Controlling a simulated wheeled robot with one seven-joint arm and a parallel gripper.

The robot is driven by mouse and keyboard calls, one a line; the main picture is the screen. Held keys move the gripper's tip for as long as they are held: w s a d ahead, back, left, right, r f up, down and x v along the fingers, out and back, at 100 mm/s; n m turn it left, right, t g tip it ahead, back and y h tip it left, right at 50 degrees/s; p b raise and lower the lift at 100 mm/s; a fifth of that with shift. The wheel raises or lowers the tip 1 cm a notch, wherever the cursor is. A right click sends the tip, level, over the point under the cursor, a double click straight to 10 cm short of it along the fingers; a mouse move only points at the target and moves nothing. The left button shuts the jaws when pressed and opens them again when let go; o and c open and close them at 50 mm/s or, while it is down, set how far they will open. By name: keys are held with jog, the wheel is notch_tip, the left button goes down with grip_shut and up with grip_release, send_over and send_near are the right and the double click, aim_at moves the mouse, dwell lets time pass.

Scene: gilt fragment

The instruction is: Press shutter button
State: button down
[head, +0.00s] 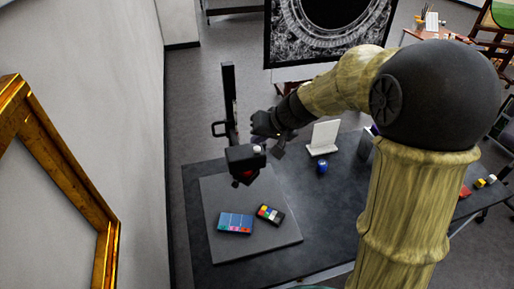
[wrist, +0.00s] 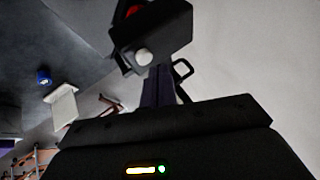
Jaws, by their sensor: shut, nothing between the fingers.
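A black camera (head: 245,158) with a red ring on its underside is mounted on a dark upright column (head: 230,105). A round white button (head: 257,149) sits on the camera. The camera (wrist: 155,32) and the white button (wrist: 144,56) also show in the wrist view, ahead of my gripper. My gripper (head: 262,130) is shut and empty, close to the camera on its far side in the head view. I see no clear contact with the button. The fingertips are hard to make out against the dark stand.
A grey board (head: 225,248) on the dark table holds a colour chart (head: 235,223) and a small colour palette (head: 269,214). A white stand (head: 323,138) and a blue jar (head: 322,167) are to the right. A gilt frame (head: 70,170) is on the left wall.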

aim_at(259, 150)
jog(key=shift+f, duration=0.1)
jog(key=shift+f+b, duration=0.35)
jog(key=shift+b, duration=0.35)
jog(key=shift+f+b, duration=0.35)
jog(key=shift+b, duration=0.15)
dwell(0.8)
dwell(0.3)
jog(key=shift+r+p, duration=0.5)
jog(key=shift+r, duration=0.3)
jog(key=shift+r+p, duration=1.75)
jog(key=shift+r, duration=0.8)
